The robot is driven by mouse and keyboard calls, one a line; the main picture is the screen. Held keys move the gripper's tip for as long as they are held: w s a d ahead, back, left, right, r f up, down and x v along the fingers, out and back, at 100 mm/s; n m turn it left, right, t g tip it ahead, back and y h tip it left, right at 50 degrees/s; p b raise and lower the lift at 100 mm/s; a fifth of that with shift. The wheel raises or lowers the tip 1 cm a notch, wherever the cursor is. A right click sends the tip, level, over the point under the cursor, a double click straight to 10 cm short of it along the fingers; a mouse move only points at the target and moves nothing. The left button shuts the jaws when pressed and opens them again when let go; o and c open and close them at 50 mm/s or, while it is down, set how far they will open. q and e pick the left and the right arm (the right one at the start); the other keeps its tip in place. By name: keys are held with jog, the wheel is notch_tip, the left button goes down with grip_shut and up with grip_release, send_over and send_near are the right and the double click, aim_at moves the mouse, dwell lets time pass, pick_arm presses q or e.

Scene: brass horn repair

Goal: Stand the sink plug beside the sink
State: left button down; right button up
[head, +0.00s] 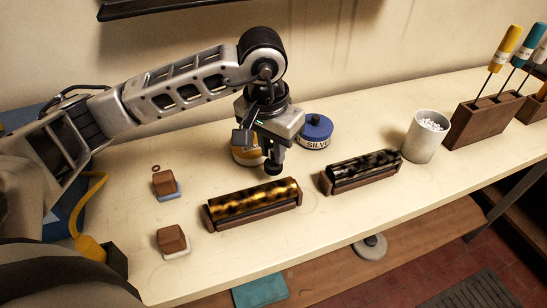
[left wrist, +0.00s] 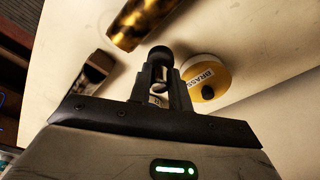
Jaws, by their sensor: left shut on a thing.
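My left gripper (head: 273,152) hangs over the bench, pointing down, in front of the yellow tin. It is shut on a small dark, round-ended thing that looks like the sink plug (head: 273,168). In the left wrist view this dark plug (left wrist: 161,55) sticks out beyond the fingertips, and the fingers (left wrist: 159,76) hide much of it. I cannot tell whether it touches the bench. I see no sink in either view. My right gripper is not in view.
On the bench (head: 330,230), a brass tube in a wooden cradle (head: 225,218) lies in front of the gripper. A yellow tin (head: 245,156) and blue-lidded tin (head: 315,130) stand behind. A dark tube (head: 362,170) and white cup (head: 425,138) are right; two wood-backed blocks (head: 164,183) are left.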

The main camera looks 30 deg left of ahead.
aim_at(272, 158)
pick_arm(q)
notch_tip(272, 158, down, 4)
jog(key=shift+r, duration=0.1)
jog(key=shift+w+f, duration=0.1)
jog(key=shift+f, duration=0.2)
jog(key=c, duration=1.3)
grip_release()
jog(key=shift+r, duration=0.1)
